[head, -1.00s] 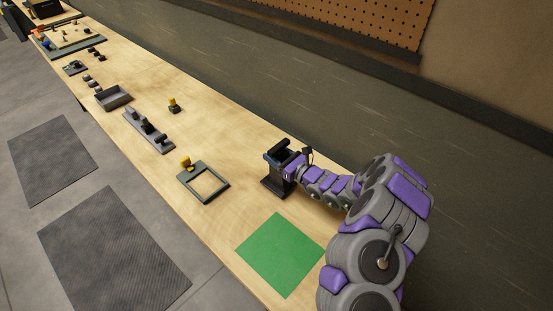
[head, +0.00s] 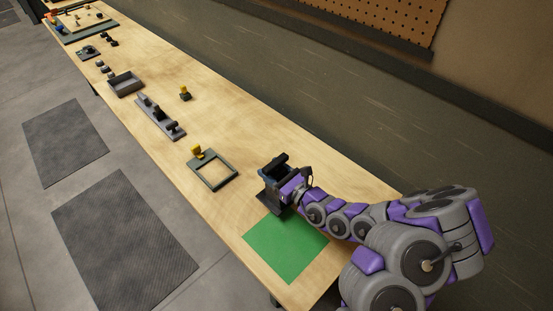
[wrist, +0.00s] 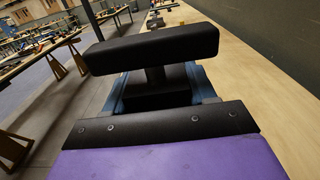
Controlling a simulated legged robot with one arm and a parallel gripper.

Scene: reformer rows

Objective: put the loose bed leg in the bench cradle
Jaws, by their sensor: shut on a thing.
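A black, T-shaped piece with a padded bar on a short post (wrist: 155,47), which I take for the loose bed leg, is in my gripper (wrist: 158,90). My blue fingers are shut on it from both sides, and its bar stands up beyond them. In the head view the dark bed leg (head: 273,163) is upright over the bench, by the back edge of the green mat. Whether its lower end touches the bench is unclear. I cannot tell for sure which fixture is the cradle; a grey rail with dark uprights (head: 171,127) lies further along the bench.
The green mat (head: 285,252) lies at the near end of the bench (head: 240,130). A square frame with a yellow knob (head: 226,180) is left of the bed leg. A grey tray (head: 125,87) and a small yellow-topped piece (head: 185,92) stand further off. A wall runs along the right.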

